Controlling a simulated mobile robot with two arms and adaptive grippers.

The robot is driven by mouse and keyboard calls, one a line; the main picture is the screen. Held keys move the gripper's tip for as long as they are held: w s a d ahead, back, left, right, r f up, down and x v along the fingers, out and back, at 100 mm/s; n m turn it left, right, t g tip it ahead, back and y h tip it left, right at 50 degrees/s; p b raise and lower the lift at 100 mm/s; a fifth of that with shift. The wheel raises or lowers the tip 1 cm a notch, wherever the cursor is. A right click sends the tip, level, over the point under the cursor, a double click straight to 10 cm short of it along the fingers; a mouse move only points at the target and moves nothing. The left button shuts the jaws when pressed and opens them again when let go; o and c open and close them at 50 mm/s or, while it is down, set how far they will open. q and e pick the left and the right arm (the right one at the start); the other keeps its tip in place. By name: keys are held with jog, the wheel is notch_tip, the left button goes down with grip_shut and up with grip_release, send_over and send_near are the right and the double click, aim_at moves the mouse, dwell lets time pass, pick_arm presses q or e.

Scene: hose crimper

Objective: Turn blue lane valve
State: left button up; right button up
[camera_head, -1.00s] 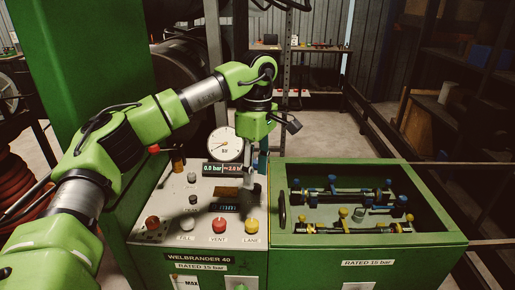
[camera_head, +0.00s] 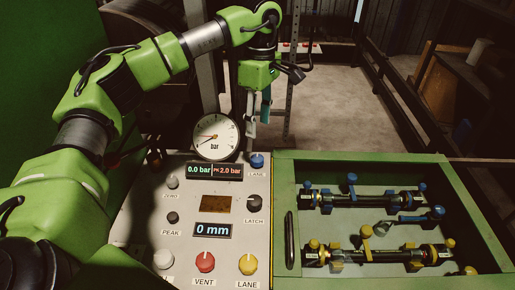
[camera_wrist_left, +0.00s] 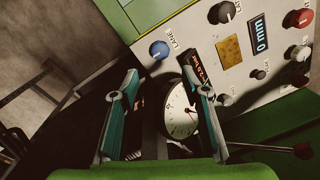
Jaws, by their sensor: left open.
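The blue LANE knob (camera_head: 257,160) sits at the top right of the sloped control panel, beside the round pressure gauge (camera_head: 214,137). In the left wrist view the blue knob (camera_wrist_left: 159,49) lies ahead of the fingertips, between their lines. My left gripper (camera_head: 258,118) points down just above and behind the knob, apart from it. In the left wrist view the left gripper (camera_wrist_left: 160,76) has its two fingers spread, with nothing between them but the gauge behind. My right gripper is not in view.
A yellow LANE knob (camera_head: 247,264) and red VENT knob (camera_head: 205,262) are at the panel front. A black LATCH knob (camera_head: 254,203) is below the blue one. The green tray (camera_head: 284,180) at right holds hoses with blue and yellow fittings. The bar display (camera_head: 214,171) reads 0.0.

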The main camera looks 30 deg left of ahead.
aim_at(257, 157)
pick_arm(q)
jog(key=f, duration=0.3)
jog(key=f+p, duration=0.1)
jog(key=f, duration=0.3)
jog(key=f+p, duration=0.1)
jog(key=f, duration=0.2)
jog(key=shift+s+f, duration=0.3)
jog(key=shift+f, duration=0.4)
jog(key=c, duration=1.1)
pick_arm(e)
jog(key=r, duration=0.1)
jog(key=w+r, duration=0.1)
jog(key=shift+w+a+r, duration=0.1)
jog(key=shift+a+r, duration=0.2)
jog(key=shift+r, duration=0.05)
